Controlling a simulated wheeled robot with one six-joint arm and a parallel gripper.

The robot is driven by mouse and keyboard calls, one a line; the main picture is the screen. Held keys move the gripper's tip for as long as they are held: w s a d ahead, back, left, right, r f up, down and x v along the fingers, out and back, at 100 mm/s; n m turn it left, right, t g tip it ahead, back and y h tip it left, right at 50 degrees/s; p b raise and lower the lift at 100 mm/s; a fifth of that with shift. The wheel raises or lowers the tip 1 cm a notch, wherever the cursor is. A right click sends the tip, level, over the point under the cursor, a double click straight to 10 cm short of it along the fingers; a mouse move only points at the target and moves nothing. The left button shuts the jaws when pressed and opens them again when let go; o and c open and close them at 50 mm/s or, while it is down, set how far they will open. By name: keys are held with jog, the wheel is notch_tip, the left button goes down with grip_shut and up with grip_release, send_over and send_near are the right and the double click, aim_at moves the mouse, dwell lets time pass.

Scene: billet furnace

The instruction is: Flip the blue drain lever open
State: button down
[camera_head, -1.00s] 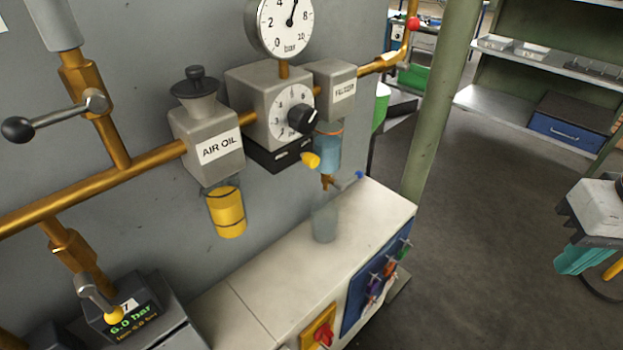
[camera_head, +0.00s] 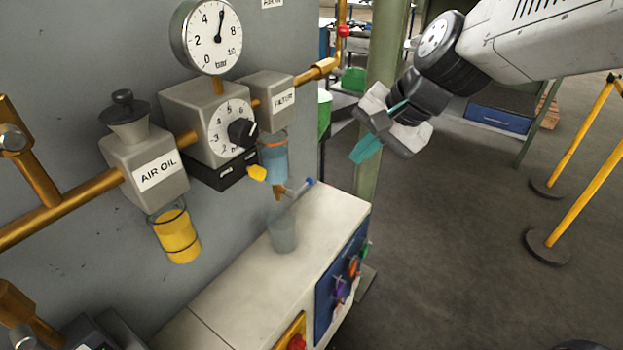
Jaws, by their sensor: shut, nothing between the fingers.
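The drain lever's blue tip (camera_head: 309,182) shows below the filter, just above a clear cup (camera_head: 283,233) on the white cabinet top. Its thin arm slants up to the right from a small brass drain fitting (camera_head: 279,193) under the blue filter bowl (camera_head: 273,160). My gripper (camera_head: 365,150) hangs to the upper right of the lever, in front of the green post. Its teal fingers are shut, empty and apart from the lever. Part of the fingers is hidden by the gripper body.
The FILTER block (camera_head: 276,95), regulator with black knob (camera_head: 243,132), gauge (camera_head: 207,38) and AIR OIL unit (camera_head: 155,172) line the brass pipe. The white cabinet (camera_head: 325,215) stands below. A green post (camera_head: 370,180) rises behind my gripper. Floor at right is open, with yellow-poled stands (camera_head: 548,245).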

aim_at(305, 186)
jog(key=w+a, duration=0.1)
jog(key=w+a+m, duration=0.1)
jog(key=w, duration=0.1)
jog(key=shift+a+f, duration=0.1)
jog(key=shift+f, duration=0.25)
jog(key=shift+f, duration=0.1)
jog(key=x, duration=1.3)
jog(key=shift+w+a+f, duration=0.2)
jog(key=shift+w+a, duration=0.05)
jog(key=shift+a, duration=0.15)
jog(key=shift+y, duration=0.3)
